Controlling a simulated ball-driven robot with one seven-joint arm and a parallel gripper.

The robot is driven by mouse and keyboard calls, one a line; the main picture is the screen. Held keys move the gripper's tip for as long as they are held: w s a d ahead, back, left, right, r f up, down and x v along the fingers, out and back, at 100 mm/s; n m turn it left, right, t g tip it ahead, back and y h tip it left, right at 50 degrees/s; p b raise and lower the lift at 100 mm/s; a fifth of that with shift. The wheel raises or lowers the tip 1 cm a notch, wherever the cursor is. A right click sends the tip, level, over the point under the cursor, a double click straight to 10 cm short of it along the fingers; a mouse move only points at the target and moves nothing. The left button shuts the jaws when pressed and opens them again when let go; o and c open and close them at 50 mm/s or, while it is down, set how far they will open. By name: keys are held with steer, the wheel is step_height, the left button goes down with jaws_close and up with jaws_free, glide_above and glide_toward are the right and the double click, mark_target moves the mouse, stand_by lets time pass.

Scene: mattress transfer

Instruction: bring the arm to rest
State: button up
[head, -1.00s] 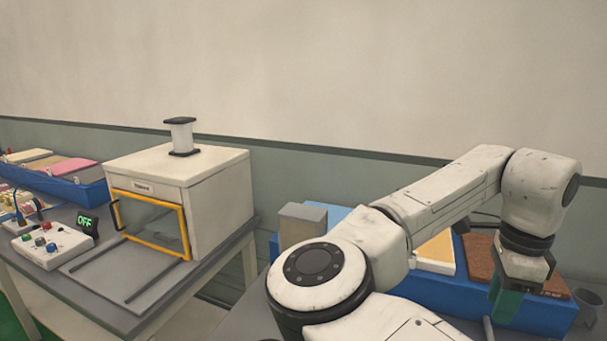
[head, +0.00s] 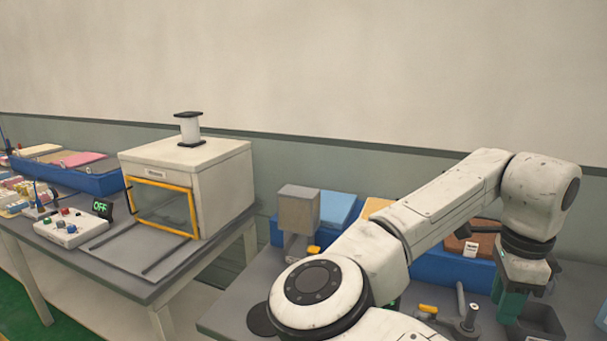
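My arm reaches across the right half of the head view, over the right-hand table (head: 235,318). Its forearm runs to the right and its wrist bends down. My gripper (head: 511,306) points down at the far right, with green fingers above the table. The fingers are seen from the side and I see nothing held between them. Whether they are apart or together I cannot tell.
A blue bin (head: 437,268) with coloured slabs lies behind my arm. A grey block (head: 298,208) stands nearby.

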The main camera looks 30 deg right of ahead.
steer(key=s+d+f+n+h, duration=0.2)
steer(key=d+f+n+h, duration=0.1)
steer(key=d+n+h, duration=0.25)
step_height(320, 180, down, 6)
steer(key=w+a+n+t+h, duration=0.1)
steer(key=w+a+n+t, duration=0.1)
steer(key=n, duration=0.6)
steer(key=s+a+f+n+y, duration=0.3)
steer(key=s+a+f+n, duration=0.3)
steer(key=a+f, duration=0.4)
steer(key=s+a+f+n+y, duration=0.3)
steer(key=s+a+f+n, duration=0.4)
steer(key=a+f, duration=0.4)
steer(key=shift+s+a+f+g, duration=0.2)
steer(key=shift+a+g, duration=0.2)
steer(key=shift+a, duration=0.6)
steer(key=shift+y, duration=0.25)
